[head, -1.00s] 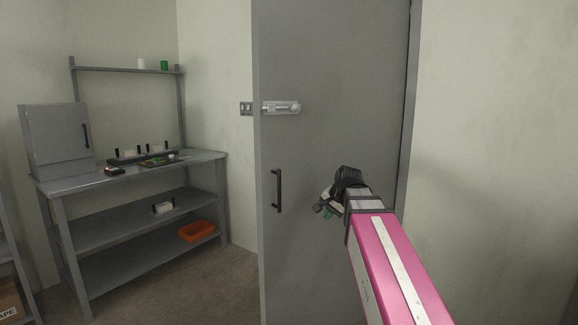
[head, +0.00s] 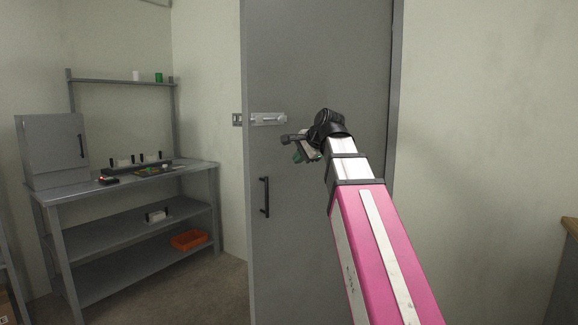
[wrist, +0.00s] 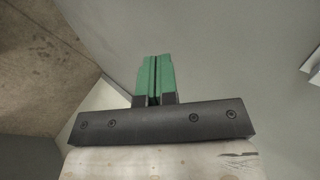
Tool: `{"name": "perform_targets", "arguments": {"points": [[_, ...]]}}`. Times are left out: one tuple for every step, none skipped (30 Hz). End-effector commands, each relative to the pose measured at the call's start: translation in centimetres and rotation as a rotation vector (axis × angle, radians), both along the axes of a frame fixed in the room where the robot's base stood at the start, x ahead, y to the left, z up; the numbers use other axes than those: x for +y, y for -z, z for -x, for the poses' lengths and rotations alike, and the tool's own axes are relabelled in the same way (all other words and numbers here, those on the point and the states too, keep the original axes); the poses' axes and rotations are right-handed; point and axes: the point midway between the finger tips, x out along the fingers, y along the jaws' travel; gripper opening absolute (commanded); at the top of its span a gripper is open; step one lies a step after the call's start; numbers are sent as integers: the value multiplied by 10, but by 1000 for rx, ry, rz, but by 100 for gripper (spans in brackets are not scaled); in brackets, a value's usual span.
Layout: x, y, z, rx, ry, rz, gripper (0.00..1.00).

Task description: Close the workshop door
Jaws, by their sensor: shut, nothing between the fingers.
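The grey workshop door (head: 320,220) stands in the middle of the head view, swung out from the wall, with its free edge at the left. It carries a black bar handle (head: 265,197) and a silver bolt latch (head: 268,119) above it. My gripper (head: 300,148) is in front of the door's upper half, right of the latch and above the handle. Its green fingertips (wrist: 154,78) are pressed together and empty in the wrist view. The door's grey face (wrist: 225,50) fills much of that view. I cannot tell whether the gripper touches the door.
A grey workbench (head: 130,176) with a cabinet (head: 52,148) and small items stands at the left. An orange bin (head: 188,239) lies on its bottom shelf. A wooden-topped unit (head: 570,228) shows at the right edge. Bare floor (head: 225,285) lies between bench and door.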

Motion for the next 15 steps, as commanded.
{"name": "perform_targets", "arguments": {"points": [[3, 4, -4, 1, -1, 0, 0], [4, 7, -6, 2, -2, 1, 0], [7, 11, -9, 2, -2, 1, 0], [9, 14, -12, 2, -2, 1, 0], [11, 17, -15, 2, -2, 1, 0], [14, 22, -19, 2, -3, 2, 0], [16, 25, -22, 2, -3, 2, 0], [18, 28, -25, 2, -2, 2, 0], [20, 33, -29, 2, -1, 2, 0], [22, 36, -32, 2, -2, 2, 0], [25, 39, -35, 2, -2, 2, 0], [27, 44, -39, 2, -2, 2, 0], [30, 47, -42, 2, -2, 2, 0], [32, 51, -45, 2, -2, 2, 0], [35, 55, -49, 2, -2, 2, 0]]}}
